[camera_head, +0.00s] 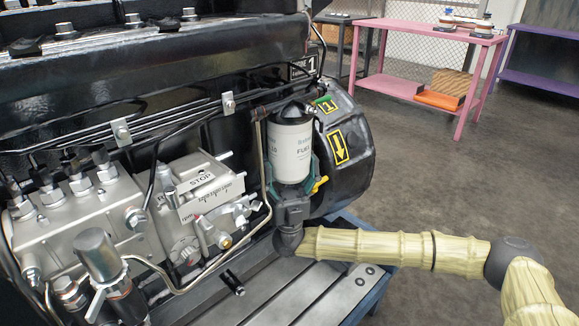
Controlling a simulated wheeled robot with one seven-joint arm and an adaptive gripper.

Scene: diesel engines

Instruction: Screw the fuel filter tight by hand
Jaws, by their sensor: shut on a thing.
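The fuel filter (291,150) is a white upright canister with dark lettering. It sits under a black filter head (291,110) on the side of the black engine (170,85). My gripper (291,182) comes up from below, with a dark body and greenish fingers around the filter's lower part. It is shut on the filter. The filter's bottom is hidden by my gripper. I cannot tell from this view whether the thread is fully seated.
A silver injection pump (95,215) with a STOP plate and a metal pipe (262,165) lie left of the filter. A yellow tap (319,184) is close on the right. A metal bench (320,290) is below. Pink (420,28) and purple (545,80) tables stand behind, with open floor between.

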